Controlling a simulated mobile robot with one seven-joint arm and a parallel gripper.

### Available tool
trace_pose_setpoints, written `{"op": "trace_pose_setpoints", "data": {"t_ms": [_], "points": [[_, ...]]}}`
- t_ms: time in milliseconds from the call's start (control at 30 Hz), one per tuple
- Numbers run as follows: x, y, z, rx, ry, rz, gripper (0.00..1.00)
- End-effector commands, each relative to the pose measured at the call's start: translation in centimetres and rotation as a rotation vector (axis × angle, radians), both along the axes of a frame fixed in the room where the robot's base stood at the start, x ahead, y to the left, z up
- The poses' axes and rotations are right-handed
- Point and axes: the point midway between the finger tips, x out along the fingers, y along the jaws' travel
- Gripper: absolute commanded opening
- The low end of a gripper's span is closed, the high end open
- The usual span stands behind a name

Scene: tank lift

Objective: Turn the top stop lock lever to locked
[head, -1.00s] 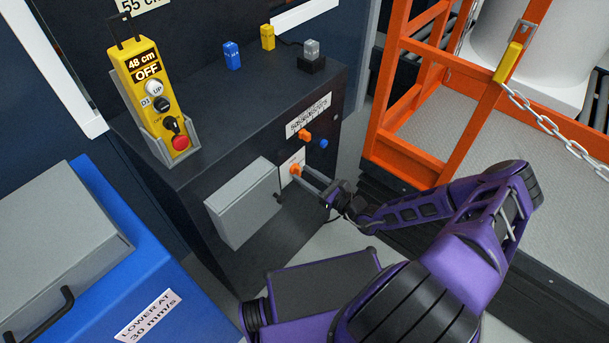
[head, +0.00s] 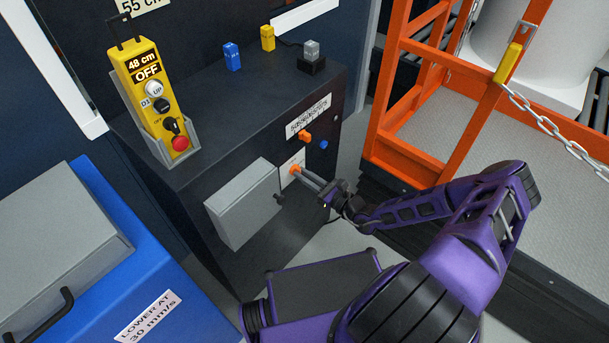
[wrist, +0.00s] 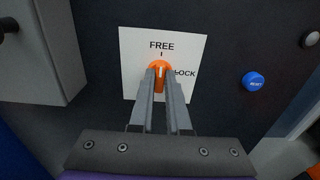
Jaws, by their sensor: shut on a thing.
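The orange stop lock lever (wrist: 160,66) sits on a white plate (wrist: 192,52) marked FREE above it and LOCK to its right. In the wrist view its white pointer line stands upright, toward the FREE mark. In the head view the lever (head: 294,169) is on the front of the dark cabinet. My gripper (head: 302,174) reaches it from the right. In the wrist view my gripper (wrist: 161,78) is shut on the lever, a finger on each side.
A grey box (head: 243,203) juts out left of the lever. A second orange knob (head: 305,135) and a blue RESET button (wrist: 254,82) are near. A yellow pendant reading OFF (head: 150,90) hangs at upper left. An orange rail frame (head: 375,110) stands to the right.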

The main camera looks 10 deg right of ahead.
Motion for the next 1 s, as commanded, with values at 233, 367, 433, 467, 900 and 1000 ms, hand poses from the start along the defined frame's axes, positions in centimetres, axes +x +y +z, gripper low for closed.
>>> {"op": "trace_pose_setpoints", "data": {"t_ms": [233, 367, 433, 467, 900, 1000], "points": [[-0.02, -0.03, 0.02, 0.054, 0.041, 0.001, 0.0], [0.0, -0.06, 0.04, 0.121, 0.088, 0.001, 0.0], [0.02, -0.07, 0.04, 0.165, 0.12, 0.001, 0.0], [0.03, -0.07, 0.04, 0.186, 0.135, 0.001, 0.0], [0.11, -0.19, -0.09, 0.521, 0.38, 0.002, 0.0], [0.14, -0.22, -0.11, 0.599, 0.435, 0.001, 0.0]]}}
